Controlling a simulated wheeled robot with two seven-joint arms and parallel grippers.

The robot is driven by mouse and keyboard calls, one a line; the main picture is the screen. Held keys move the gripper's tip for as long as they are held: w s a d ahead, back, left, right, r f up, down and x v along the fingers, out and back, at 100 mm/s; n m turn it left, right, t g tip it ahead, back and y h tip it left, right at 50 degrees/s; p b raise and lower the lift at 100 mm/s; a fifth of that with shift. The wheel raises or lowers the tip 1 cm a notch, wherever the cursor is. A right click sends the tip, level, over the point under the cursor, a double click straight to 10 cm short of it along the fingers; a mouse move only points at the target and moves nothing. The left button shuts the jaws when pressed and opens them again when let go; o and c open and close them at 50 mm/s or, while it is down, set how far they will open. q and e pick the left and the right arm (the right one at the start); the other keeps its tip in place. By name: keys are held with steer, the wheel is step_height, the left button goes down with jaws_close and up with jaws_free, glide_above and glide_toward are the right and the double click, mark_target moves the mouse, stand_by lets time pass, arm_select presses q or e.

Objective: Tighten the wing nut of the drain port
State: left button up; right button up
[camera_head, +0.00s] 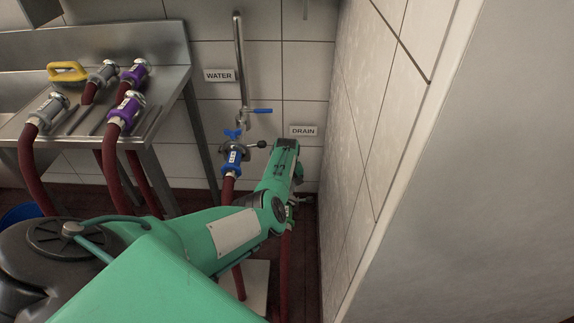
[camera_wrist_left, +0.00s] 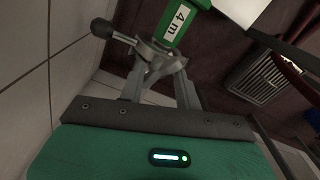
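The drain port's clamp (camera_wrist_left: 158,60) is grey metal in the left wrist view, with a black-knobbed lever (camera_wrist_left: 103,28) to its left. A green coupling (camera_wrist_left: 176,20) labelled "4 m" stands beyond it. My left gripper (camera_wrist_left: 158,82) has its two grey fingers apart, one on each side of the near part of the clamp. I cannot tell whether they touch it. I cannot make out the wing nut separately. In the head view my left arm reaches the port below the DRAIN sign (camera_head: 303,131) and hides most of it. My right gripper is not in view.
The WATER port's blue coupling (camera_head: 232,160), with a blue wing nut (camera_head: 233,134), is just left of my arm. A steel bench (camera_head: 165,110) holds several hose ends. A tiled wall (camera_head: 365,130) is close on the right. A floor grate (camera_wrist_left: 258,80) shows.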

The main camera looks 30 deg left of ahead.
arm_select(q)
steer(key=n, duration=0.1)
steer(key=n+b, duration=0.1)
steer(key=shift+f+n, duration=0.2)
steer(key=shift+n, duration=0.1)
steer(key=n+b, duration=1.1)
steer(key=b, duration=0.1)
steer(key=shift+r+n+b, duration=0.3)
steer(key=shift+r+n, duration=0.15)
steer(key=shift+n, duration=0.05)
step_height(320, 180, up, 13)
steer(key=p, duration=1.3)
steer(key=shift+f, duration=0.15)
